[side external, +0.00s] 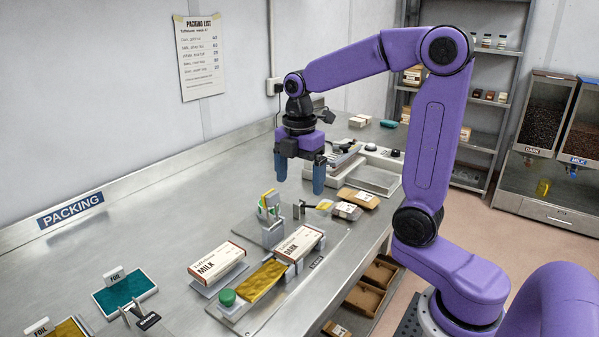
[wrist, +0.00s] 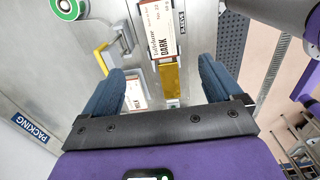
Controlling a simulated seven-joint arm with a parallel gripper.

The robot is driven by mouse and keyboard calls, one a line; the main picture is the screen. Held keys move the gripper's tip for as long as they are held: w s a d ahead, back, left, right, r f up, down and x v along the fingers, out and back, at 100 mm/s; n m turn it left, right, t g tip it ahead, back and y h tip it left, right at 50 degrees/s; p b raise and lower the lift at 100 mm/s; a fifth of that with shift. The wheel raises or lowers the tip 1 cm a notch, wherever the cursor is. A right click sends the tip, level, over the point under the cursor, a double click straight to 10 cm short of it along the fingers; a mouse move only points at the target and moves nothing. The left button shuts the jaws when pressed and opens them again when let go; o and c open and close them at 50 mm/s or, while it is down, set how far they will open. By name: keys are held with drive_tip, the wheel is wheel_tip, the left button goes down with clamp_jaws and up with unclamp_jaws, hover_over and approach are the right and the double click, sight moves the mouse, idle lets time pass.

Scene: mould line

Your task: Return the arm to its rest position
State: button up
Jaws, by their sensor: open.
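My gripper (side external: 299,172) hangs in the air above the steel packing table (side external: 130,205), fingers pointing down. Its two blue fingers are apart with nothing between them. In the wrist view my gripper (wrist: 165,88) also shows open and empty, with the table below it. My purple arm is bent at the elbow and reaches over the table from the right.
Below stand a MILK box (side external: 216,262), a DARK box (side external: 298,243), a gold foil sheet (side external: 262,281) and a green-topped item (side external: 228,297). A teal foil tray (side external: 125,291) lies at the left. A holder with tools (side external: 271,222) stands under my gripper.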

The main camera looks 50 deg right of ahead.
drive_tip(key=s+a+f+m, duration=0.2)
drive_tip(key=s+a+f, duration=0.1)
drive_tip(key=s, duration=0.8)
drive_tip(key=s+a+f+m, duration=0.3)
drive_tip(key=s+a, duration=0.2)
drive_tip(key=s, duration=0.6)
drive_tip(key=shift+s+a, duration=0.25)
